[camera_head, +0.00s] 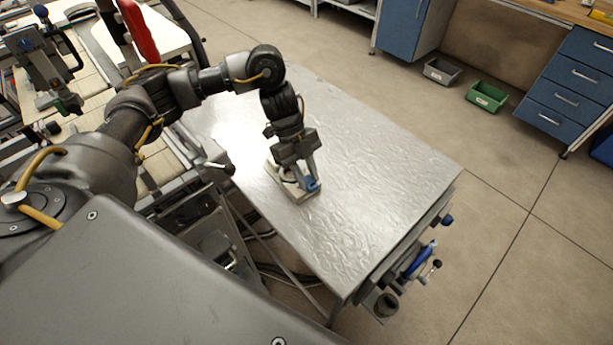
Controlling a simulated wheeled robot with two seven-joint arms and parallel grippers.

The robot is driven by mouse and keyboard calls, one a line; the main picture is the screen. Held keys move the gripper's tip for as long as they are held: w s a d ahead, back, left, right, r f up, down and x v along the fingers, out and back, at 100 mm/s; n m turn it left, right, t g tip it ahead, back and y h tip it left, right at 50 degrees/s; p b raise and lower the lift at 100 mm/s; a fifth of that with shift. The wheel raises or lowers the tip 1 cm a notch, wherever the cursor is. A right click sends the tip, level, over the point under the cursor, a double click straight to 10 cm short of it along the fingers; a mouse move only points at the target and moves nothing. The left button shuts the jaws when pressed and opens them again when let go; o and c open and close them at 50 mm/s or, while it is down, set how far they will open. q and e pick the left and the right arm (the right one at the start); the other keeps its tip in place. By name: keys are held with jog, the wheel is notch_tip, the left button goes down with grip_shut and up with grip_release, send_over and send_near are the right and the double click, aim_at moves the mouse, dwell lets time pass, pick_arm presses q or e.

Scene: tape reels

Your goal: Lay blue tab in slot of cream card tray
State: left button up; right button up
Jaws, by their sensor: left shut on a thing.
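The cream card tray (303,195) lies on the metal table, close to its left edge. My left gripper (307,180) points down over the tray and hides much of it. A small blue tab (312,184) shows at the fingertips, and the gripper is shut on it. The tab is at the tray's right side; whether it touches the tray or sits in the slot cannot be told. A dark round shape inside the tray is partly hidden by the fingers. My right gripper is not in view.
The metal table (385,170) is bare to the right of and behind the tray. Grey (441,71) and green (487,96) bins stand on the floor beyond. Blue drawers (572,85) stand at the far right. Clamps and tools hang at the table's front right edge.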

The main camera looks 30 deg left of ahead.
pick_arm(q)
jog(key=shift+f, duration=0.8)
jog(key=shift+f, duration=0.65)
jog(key=o, duration=0.9)
jog(key=shift+o, duration=0.2)
jog(key=shift+r, duration=0.2)
jog(key=v, duration=1.2)
jog(key=shift+r+b, duration=0.45)
jog(key=shift+r, duration=0.05)
